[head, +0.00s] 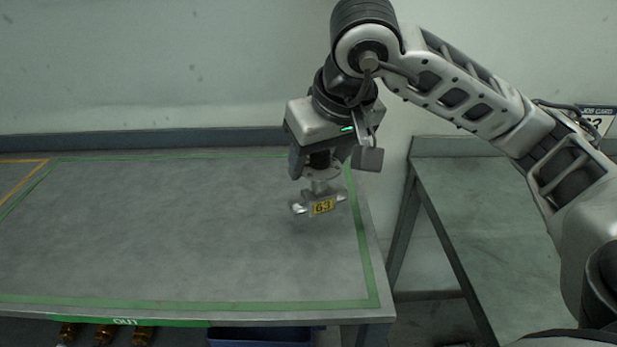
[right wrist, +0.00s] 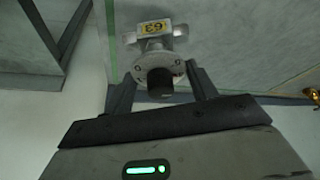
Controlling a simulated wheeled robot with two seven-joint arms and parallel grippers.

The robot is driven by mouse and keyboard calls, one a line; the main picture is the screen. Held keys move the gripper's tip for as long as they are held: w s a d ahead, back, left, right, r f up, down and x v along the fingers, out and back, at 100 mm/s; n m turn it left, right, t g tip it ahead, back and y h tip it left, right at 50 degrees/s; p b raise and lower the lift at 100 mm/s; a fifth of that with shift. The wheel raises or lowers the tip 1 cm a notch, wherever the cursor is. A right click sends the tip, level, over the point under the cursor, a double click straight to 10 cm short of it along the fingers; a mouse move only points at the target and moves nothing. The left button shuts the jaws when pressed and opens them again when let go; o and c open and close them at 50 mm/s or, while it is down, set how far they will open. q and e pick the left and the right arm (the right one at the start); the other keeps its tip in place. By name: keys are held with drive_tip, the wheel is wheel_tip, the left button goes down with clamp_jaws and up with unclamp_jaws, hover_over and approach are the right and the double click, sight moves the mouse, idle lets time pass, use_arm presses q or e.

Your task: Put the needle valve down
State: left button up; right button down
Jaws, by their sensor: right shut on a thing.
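The needle valve (head: 321,188) is a small grey metal body with a round flange, a dark knob on top and a yellow tag marked 63. My right gripper (head: 320,162) points down and is shut on its dark upper part. The valve hangs upright under the gripper, over the right part of the grey table (head: 180,235), inside the green outline. I cannot tell whether its underside touches the table. In the right wrist view the valve (right wrist: 155,62) sits between the two fingers (right wrist: 162,90). My left gripper is not in view.
The table's right edge and green line are close to the valve. The table surface to the left is clear. A second grey table (head: 490,220) stands at the right, beyond a gap. Brass-coloured parts (head: 104,334) and a blue bin (head: 260,337) are below the front edge.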

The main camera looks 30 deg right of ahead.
sight(320, 198)
drive_tip(key=shift+w+a+f, duration=0.2)
drive_tip(key=shift+w+f, duration=0.65)
drive_tip(key=shift+f, duration=0.1)
drive_tip(key=f, duration=0.2)
drive_tip(key=f+p, duration=0.1)
drive_tip(key=shift+w+f, duration=0.25)
drive_tip(key=shift+f, duration=0.05)
drive_tip(key=shift+f+b, duration=0.2)
drive_tip(key=shift+b, duration=0.1)
drive_tip(key=shift+c, duration=2.3)
unclamp_jaws()
drive_tip(key=shift+r, duration=0.1)
